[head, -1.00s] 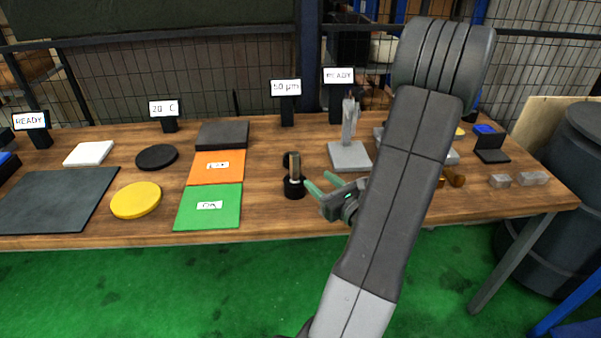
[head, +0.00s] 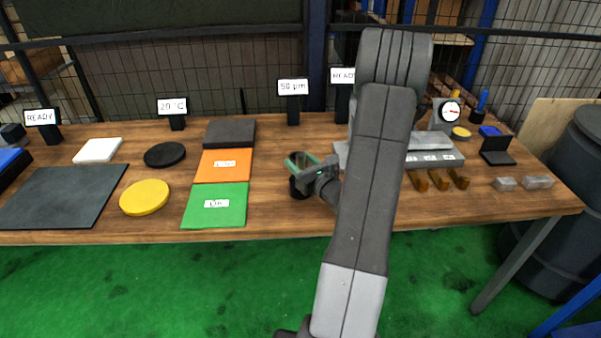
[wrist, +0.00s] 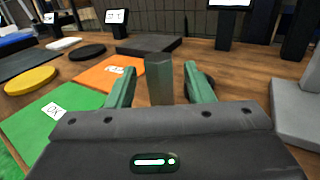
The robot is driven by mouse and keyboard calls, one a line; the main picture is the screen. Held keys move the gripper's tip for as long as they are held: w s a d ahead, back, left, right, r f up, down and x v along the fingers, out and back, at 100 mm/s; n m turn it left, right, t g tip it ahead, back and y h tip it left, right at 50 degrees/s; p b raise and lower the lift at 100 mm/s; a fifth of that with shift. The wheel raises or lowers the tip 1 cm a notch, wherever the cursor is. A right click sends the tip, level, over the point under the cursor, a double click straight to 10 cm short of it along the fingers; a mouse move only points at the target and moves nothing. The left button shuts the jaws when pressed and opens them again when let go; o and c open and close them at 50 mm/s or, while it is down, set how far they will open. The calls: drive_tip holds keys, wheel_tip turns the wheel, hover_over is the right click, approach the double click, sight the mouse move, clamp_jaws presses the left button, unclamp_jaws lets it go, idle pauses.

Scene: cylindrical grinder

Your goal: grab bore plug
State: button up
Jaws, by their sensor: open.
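The bore plug (wrist: 160,80) is a grey upright post in the wrist view, standing between my two green fingers. In the head view its upper part is mostly hidden by my gripper, and its dark round base (head: 299,189) shows below the fingers on the wooden table. My gripper (head: 299,162) is open, with a finger on either side of the post. In the wrist view the fingers (wrist: 160,86) show a gap to the post on both sides. The post's lower end is hidden behind the gripper body.
Green (head: 215,205) and orange (head: 223,165) mats lie left of the plug, with a yellow disc (head: 145,197) further left. A grey stand base (wrist: 298,112) is close on the right in the wrist view. Brown blocks (head: 438,179) lie right of my arm.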

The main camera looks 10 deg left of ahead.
drive_tip(key=shift+w, duration=0.1)
drive_tip(key=shift+c, duration=0.5)
clamp_jaws()
